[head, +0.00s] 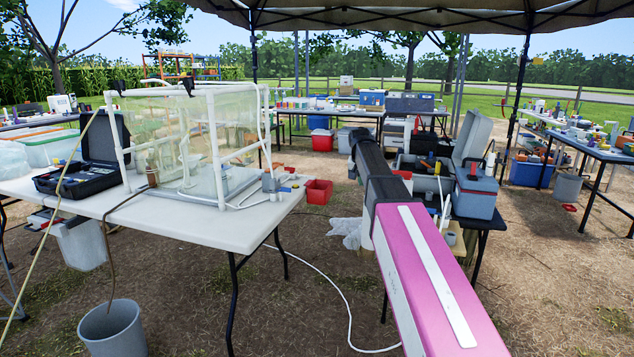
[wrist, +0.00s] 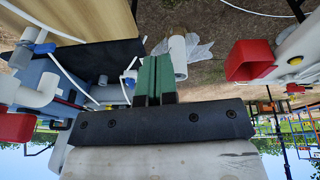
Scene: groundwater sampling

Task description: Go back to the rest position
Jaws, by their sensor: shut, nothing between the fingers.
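My gripper (wrist: 155,80) shows in the wrist view as two green fingers side by side, shut with nothing between them. It hangs clear of any object. The wrist picture looks upside down, with sky along its bottom edge. In the head view my pink and dark arm reaches forward from the lower right; its fingers cannot be made out there. No task object is named.
A white table (head: 215,228) with a clear framed enclosure (head: 215,140) stands left of my arm. A blue-grey cooler (head: 475,193) is just right of it. A red bin (head: 318,191) hangs at the table's end; a grey bucket (head: 113,330) stands in front. Ground at right is open.

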